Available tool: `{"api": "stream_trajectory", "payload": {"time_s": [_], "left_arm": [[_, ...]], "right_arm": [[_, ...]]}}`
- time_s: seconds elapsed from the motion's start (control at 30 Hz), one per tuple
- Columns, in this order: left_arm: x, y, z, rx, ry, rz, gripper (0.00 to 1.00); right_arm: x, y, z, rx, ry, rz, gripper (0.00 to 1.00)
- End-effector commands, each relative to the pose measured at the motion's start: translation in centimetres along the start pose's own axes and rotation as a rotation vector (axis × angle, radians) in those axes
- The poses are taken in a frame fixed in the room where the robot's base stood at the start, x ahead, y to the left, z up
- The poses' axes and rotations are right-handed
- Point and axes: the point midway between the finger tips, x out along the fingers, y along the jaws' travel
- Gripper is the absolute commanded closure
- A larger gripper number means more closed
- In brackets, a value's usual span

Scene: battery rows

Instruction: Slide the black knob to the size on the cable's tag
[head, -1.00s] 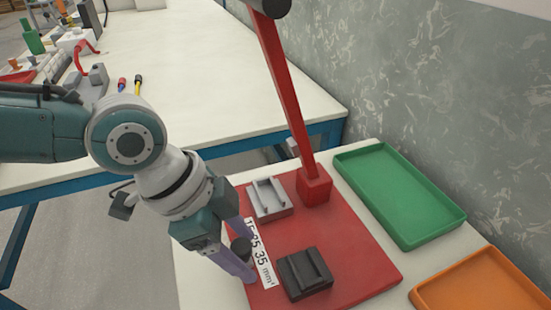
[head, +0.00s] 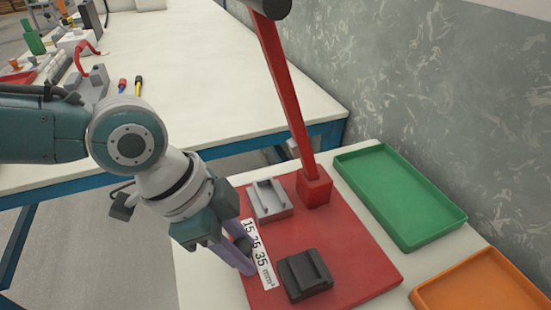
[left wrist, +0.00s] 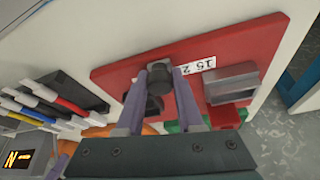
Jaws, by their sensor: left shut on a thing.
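My left gripper (head: 246,268) is shut around the black knob (left wrist: 158,78) at the left edge of the red base plate (head: 345,262). In the head view the fingers partly hide the knob. A white size strip (head: 258,254) reading 15, 25, 35 mm² lies beside the fingers. The knob stands near the 25 and 35 marks; I cannot tell exactly which it lines up with. I cannot make out the cable's tag. My right gripper is not in view.
A grey block (head: 268,200) and a black block (head: 304,275) sit on the plate, with a long red lever (head: 290,100) rising behind. Green (head: 455,220) and orange (head: 430,298) trays stand at the right.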

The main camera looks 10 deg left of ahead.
Motion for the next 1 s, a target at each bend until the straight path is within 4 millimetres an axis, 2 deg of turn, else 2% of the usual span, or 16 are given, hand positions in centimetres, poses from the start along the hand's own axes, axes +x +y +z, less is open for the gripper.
{"api": "stream_trajectory", "payload": {"time_s": [0.83,1.0], "left_arm": [[0.0,0.0,0.0,0.000,0.000,0.000,1.00],[0.3,-0.9,0.3,-0.002,0.000,-0.003,1.00]], "right_arm": [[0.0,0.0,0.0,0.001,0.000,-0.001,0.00],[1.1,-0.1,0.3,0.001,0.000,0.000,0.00]]}}
